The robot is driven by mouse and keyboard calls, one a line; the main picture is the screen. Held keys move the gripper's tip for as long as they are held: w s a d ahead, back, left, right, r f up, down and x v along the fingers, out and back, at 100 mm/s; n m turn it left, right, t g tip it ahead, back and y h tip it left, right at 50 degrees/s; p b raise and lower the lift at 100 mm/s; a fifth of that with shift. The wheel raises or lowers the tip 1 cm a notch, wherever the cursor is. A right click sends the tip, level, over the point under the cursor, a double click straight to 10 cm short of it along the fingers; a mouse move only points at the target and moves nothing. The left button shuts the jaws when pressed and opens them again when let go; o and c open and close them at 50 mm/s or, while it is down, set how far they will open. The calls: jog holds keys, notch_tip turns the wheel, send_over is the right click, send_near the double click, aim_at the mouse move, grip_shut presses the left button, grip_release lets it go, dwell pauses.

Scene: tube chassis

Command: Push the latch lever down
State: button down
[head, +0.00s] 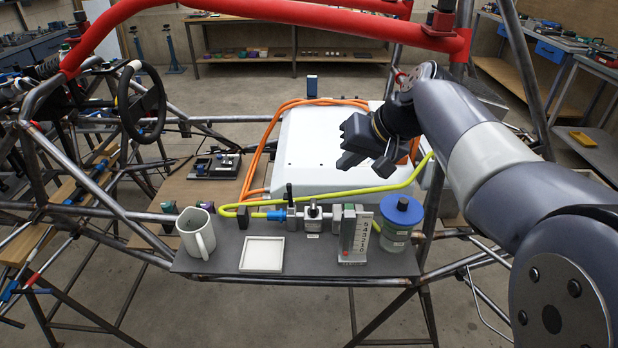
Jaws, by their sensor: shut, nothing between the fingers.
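A small upright black lever (289,195) stands at the left end of a grey fitting (313,214) on the dark shelf. It looks like the latch lever, though its details are small. A blue connector (276,215) on the yellow hose (330,196) meets the fitting at its left. My gripper (349,158) is shut and empty. It appears above the white box, up and to the right of the lever in the picture, and apart from it.
The dark shelf (215,264) also holds a white mug (196,233), a square white tray (262,254), a grey scale block (356,237) and a blue-lidded jar (400,217). The white box (308,140) lies behind. A red tube (330,22) crosses above. A small device (214,165) sits on a board at left.

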send_near(288, 197)
jog(key=w+d+f, duration=0.2)
jog(key=w+f, duration=0.1)
jog(key=shift+w+d+f, duration=0.15)
jog(key=shift+d+f, duration=0.1)
jog(key=shift+d, duration=0.15)
jog(key=a, duration=0.1)
jog(key=a+p, duration=0.1)
jog(key=shift+a+r, duration=0.2)
jog(key=shift+a, duration=0.05)
jog(key=shift+a+f, duration=0.1)
jog(key=shift+a, duration=0.55)
jog(key=shift+p, duration=0.35)
